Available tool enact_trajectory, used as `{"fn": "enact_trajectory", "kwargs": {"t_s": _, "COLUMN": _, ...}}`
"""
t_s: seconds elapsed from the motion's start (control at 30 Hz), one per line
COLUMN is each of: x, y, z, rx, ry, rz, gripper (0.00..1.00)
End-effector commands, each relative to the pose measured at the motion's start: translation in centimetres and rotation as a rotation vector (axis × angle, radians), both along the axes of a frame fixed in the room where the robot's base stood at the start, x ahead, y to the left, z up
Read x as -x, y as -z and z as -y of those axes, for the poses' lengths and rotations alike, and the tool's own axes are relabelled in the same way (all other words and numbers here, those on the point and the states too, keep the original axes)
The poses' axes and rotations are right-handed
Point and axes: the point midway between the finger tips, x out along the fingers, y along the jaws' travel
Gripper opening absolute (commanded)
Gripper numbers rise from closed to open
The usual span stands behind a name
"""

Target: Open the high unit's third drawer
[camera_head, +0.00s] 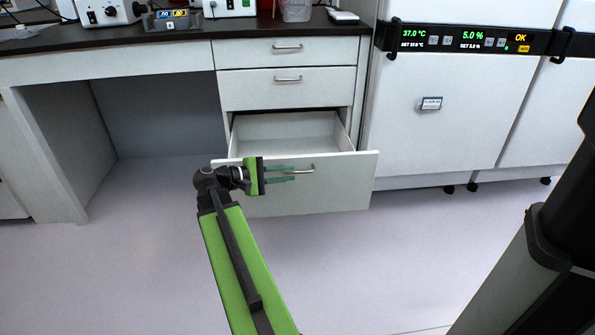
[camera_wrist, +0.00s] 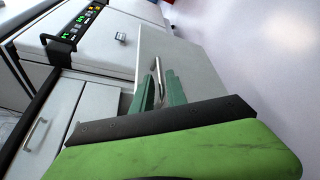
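The third drawer (camera_head: 306,191) of the white drawer unit stands pulled well out, and its empty inside shows behind the front panel. Its silver bar handle (camera_head: 303,171) sits near the panel's upper edge. My gripper (camera_head: 290,174) is at this handle, with its two green fingers above and below the bar. In the wrist view the fingers (camera_wrist: 159,92) lie on either side of the handle (camera_wrist: 157,75). Whether they press on the bar is too small to tell. The two drawers above, the top one (camera_head: 286,52) and the second one (camera_head: 287,88), are closed.
A white incubator (camera_head: 440,110) with a lit display stands right of the drawers. A dark worktop (camera_head: 110,38) with instruments runs above. An open knee space (camera_head: 160,115) lies to the left. The floor (camera_head: 330,260) in front of the drawer is clear.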

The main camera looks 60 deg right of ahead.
Motion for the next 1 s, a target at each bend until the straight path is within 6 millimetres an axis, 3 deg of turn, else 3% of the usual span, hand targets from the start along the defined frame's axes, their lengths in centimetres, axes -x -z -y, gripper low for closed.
{"fn": "enact_trajectory", "kwargs": {"t_s": 0.2, "x": -3.8, "y": -1.8, "z": -5.0, "rx": 0.0, "ry": -0.004, "rz": 0.0, "gripper": 0.18}}
{"fn": "enact_trajectory", "kwargs": {"t_s": 0.43, "x": -6.6, "y": -2.6, "z": -8.7, "rx": 0.0, "ry": -0.002, "rz": 0.001, "gripper": 0.18}}
{"fn": "enact_trajectory", "kwargs": {"t_s": 0.6, "x": -7.2, "y": -2.8, "z": -9.8, "rx": 0.0, "ry": -0.001, "rz": 0.0, "gripper": 0.18}}
{"fn": "enact_trajectory", "kwargs": {"t_s": 1.0, "x": -7.2, "y": -2.7, "z": -9.8, "rx": 0.0, "ry": -0.001, "rz": 0.0, "gripper": 0.18}}
